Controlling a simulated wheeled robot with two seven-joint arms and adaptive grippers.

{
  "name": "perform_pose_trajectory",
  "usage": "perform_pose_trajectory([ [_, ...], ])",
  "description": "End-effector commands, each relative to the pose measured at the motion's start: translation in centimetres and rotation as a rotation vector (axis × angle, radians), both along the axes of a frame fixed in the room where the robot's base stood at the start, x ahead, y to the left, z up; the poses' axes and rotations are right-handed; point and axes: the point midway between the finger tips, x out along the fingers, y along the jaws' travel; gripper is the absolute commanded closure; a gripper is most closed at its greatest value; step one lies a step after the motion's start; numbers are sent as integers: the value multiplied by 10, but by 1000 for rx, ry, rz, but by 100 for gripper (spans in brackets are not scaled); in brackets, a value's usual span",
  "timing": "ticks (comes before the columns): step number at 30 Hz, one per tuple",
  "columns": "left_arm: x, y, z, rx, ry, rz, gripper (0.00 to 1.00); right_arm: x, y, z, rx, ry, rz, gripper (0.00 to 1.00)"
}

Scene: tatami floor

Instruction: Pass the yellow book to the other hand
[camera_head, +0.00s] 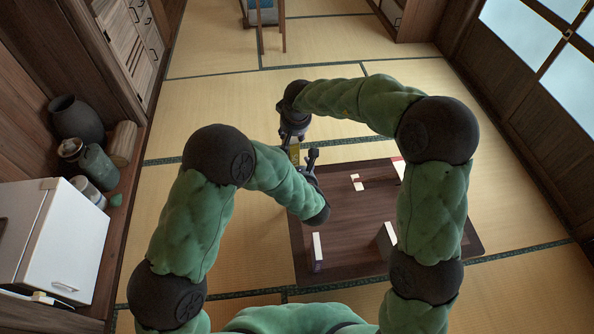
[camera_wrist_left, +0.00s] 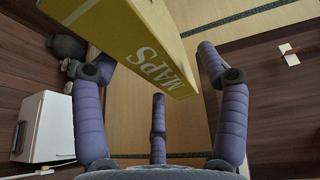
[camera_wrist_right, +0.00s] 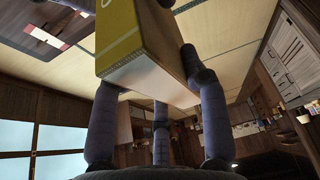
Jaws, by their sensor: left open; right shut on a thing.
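The yellow book (camera_head: 294,152) is held in the air above the far left edge of the low table. My right gripper (camera_head: 295,136) is shut on it from the far side; the right wrist view shows the book (camera_wrist_right: 150,45) between its fingers (camera_wrist_right: 155,85). In the left wrist view the book (camera_wrist_left: 135,40) has "MAPS" on its spine and reaches in between the spread fingers of my left gripper (camera_wrist_left: 155,85). My left gripper (camera_head: 309,162) is open, close beside the book in the head view. Whether its fingers touch the book I cannot tell.
The low dark table (camera_head: 345,235) below holds several white-edged items, one a white upright block (camera_head: 386,238). A white cabinet (camera_head: 60,240) and dark pots (camera_head: 76,120) stand at the left. The tatami (camera_head: 215,95) beyond is mostly clear.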

Motion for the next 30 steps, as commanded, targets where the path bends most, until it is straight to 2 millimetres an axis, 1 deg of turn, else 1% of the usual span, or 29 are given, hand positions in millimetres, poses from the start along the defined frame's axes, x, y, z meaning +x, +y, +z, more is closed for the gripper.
perform_pose_trajectory([
  [1,8,2,-4,-1,1,3,26,0,0,1,0,-2,0,100],
  [3,18,4,-8,0,0,3,26,1,0,1,0,-2,0,100],
  [9,38,8,-16,-1,0,1,26,0,0,1,0,-2,0,100],
  [15,45,9,-19,0,0,0,26,1,0,1,0,-2,0,100],
  [22,45,9,-19,0,0,0,26,1,0,1,0,-2,0,100],
  [23,45,9,-19,0,0,0,29,1,0,1,0,-2,0,100],
  [24,45,9,-19,0,0,0,40,1,0,1,0,-2,0,100],
  [26,45,9,-19,0,0,0,57,0,0,1,0,-2,0,100],
  [27,45,9,-19,0,0,0,68,1,0,1,0,-2,0,100],
  [29,45,9,-19,0,0,-1,85,0,0,1,2,-3,0,100],
  [30,45,9,-19,0,1,-1,97,0,0,1,2,-3,0,100],
])
